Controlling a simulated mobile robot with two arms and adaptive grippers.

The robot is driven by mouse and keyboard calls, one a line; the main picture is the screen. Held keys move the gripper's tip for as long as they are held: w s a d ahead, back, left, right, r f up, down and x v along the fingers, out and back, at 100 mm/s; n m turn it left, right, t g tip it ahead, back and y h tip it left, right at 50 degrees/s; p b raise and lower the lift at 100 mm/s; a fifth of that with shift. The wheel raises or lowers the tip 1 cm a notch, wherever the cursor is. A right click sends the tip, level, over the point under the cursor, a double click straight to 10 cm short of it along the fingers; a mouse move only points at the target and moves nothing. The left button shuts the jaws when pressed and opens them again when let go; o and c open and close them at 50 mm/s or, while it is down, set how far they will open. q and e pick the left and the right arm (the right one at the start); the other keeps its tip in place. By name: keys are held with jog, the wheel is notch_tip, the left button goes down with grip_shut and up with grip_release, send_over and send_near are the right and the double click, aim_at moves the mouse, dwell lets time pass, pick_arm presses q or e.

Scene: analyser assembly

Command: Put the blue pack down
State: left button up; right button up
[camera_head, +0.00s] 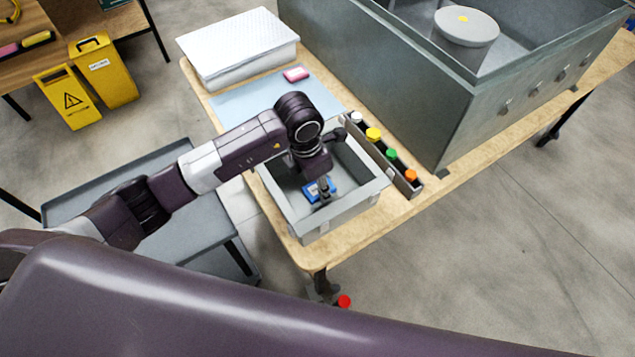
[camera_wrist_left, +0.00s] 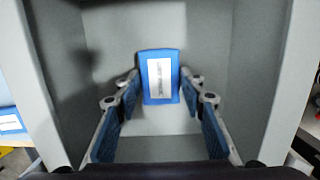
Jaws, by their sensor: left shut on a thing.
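The blue pack (camera_head: 311,194) has a white label. It also shows in the left wrist view (camera_wrist_left: 152,60), upright between the fingertips. My left gripper (camera_head: 323,186) reaches down into the grey bin (camera_head: 313,226) and is shut on the pack. The bin's walls also surround the pack in the left wrist view (camera_wrist_left: 41,90). I cannot tell whether the pack touches the bin floor. My right gripper is not in view.
A rack (camera_head: 415,190) of bottles with coloured caps stands right of the bin. A white box (camera_head: 240,50) stands behind, and the large grey analyser casing (camera_head: 390,80) fills the right.

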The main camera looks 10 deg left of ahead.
aim_at(312, 191)
pick_arm(q)
jog(key=shift+f, duration=0.15)
jog(key=o, duration=1.1)
jog(key=shift+o, duration=0.2)
jog(key=shift+r, duration=0.65)
notch_tip(312, 191, up, 11)
jog(key=s+a+b, duration=0.1)
jog(key=b, duration=0.1)
jog(key=shift+s+b, duration=0.15)
jog(key=shift+b, duration=0.2)
jog(key=shift+a+f, duration=0.1)
jog(key=shift+a, duration=0.05)
